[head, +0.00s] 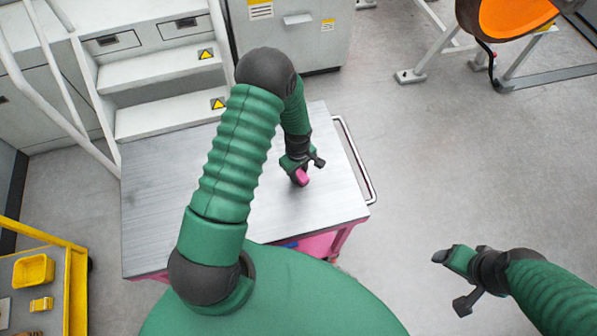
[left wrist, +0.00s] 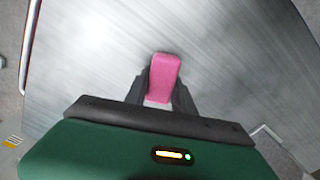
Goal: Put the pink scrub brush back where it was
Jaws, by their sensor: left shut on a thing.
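The pink scrub brush (head: 301,177) is at my left gripper (head: 302,165), over the right part of the metal-topped cart (head: 165,200). In the left wrist view the brush (left wrist: 164,78) sits between the two dark fingers of the left gripper (left wrist: 158,92), which are shut on it. Its lower end is hidden by the fingers and wrist. I cannot tell whether the brush touches the cart top. My right gripper (head: 452,280) is away from the cart, over the floor at the lower right, with its fingers apart and nothing between them.
The cart top is otherwise bare where it shows; a rail handle (head: 356,160) is on its right side. Steps (head: 160,75) and a grey cabinet (head: 290,35) stand behind it. A yellow-framed trolley with a yellow bin (head: 33,271) is at the lower left.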

